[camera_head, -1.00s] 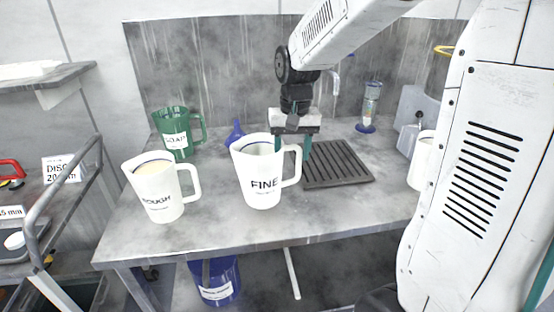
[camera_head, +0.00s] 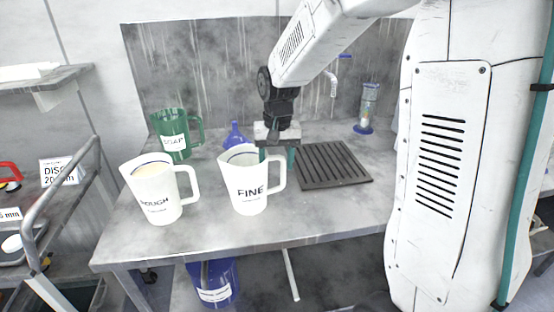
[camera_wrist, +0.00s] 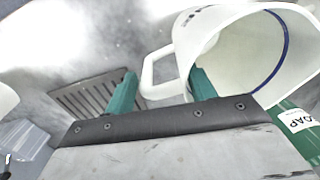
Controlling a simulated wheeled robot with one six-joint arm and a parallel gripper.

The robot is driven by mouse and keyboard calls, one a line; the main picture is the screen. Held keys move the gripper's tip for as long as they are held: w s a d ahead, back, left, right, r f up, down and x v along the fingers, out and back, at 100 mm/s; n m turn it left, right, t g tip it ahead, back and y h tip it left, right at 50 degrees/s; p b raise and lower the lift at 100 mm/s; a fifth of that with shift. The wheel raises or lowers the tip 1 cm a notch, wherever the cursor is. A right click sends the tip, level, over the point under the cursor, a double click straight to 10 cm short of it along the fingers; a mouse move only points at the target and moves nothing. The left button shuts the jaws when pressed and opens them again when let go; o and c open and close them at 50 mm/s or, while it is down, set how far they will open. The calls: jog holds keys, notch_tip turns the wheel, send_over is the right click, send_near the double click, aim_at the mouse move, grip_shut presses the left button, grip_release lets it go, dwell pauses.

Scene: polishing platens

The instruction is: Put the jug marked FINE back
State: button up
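The white jug marked FINE (camera_head: 249,196) stands upright in the middle of the head view, its handle to the right. I cannot tell whether its base touches the table (camera_head: 330,215). My gripper (camera_head: 277,155) is at the handle, behind the jug. The jug looks empty inside, with a blue line under the rim. The fingertips are partly hidden by the jug.
A white jug marked ROUGH (camera_head: 157,205), with pale liquid, stands close on the left. A green SOAP jug (camera_head: 172,128) and a blue funnel-like item (camera_head: 236,136) are behind. A dark slatted rack (camera_head: 333,166) lies empty to the right. A clear cylinder (camera_head: 368,105) stands at the back.

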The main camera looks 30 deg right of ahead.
jog(key=o, duration=0.3)
jog(key=shift+o, duration=0.2)
notch_tip(320, 180, up, 12)
jog(key=s+a+f+n, duration=0.1)
jog(key=s+a+n, duration=0.1)
jog(key=s, duration=1.1)
jog(key=s+a+f+n+t, duration=0.1)
jog(key=s+a+n, duration=0.1)
jog(key=s, duration=1.2)
jog(key=shift+s, duration=0.2)
jog(key=shift+f, duration=0.1)
